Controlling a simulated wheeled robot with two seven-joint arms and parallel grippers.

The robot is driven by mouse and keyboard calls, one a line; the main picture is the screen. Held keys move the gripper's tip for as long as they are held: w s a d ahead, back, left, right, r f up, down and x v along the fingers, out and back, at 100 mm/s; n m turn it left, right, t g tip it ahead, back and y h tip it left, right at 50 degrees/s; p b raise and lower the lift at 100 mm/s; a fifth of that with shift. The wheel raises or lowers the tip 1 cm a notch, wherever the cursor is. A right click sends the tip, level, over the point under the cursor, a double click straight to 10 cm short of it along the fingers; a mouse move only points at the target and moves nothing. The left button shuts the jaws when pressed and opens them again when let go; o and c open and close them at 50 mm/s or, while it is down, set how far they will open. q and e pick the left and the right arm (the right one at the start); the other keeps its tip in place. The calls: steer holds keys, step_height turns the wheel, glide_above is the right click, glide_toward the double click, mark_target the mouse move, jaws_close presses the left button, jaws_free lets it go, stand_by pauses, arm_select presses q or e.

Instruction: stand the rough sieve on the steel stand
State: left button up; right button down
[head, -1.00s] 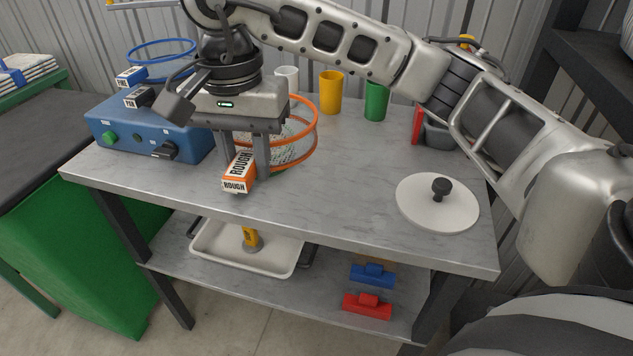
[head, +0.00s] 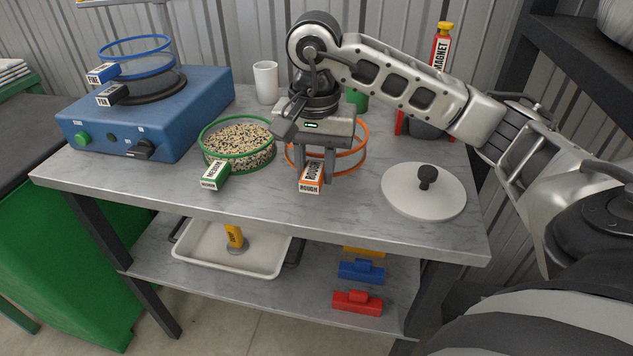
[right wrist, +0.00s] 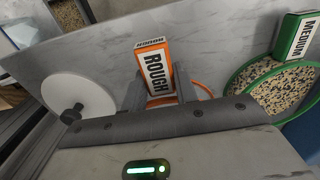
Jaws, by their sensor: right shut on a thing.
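The rough sieve (head: 361,158) is an orange ring with an orange and white ROUGH tag (head: 311,177). It is at the middle of the grey table top (head: 270,212), to the right of the medium sieve. My right gripper (head: 314,168) is shut on it at the tag side and covers much of the ring. I cannot tell whether the ring touches the table top. The right wrist view shows the tag (right wrist: 154,70) between the fingers and part of the orange rim (right wrist: 203,88). I cannot pick out a separate steel stand. My left gripper is not in view.
The green medium sieve (head: 208,161), full of mixed grains, stands close on the left. A blue shaker (head: 190,113) with a pan and the blue fine sieve (head: 103,55) is further left. A white lid (head: 405,195) lies right. Cups stand behind. The front strip is clear.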

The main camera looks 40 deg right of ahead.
mark_target(317, 197)
steer(key=f, duration=0.3)
steer(key=shift+d+f, duration=0.15)
steer(key=shift+d, duration=0.05)
steer(key=shift+f, duration=0.15)
steer(key=c, duration=1.1)
jaws_free()
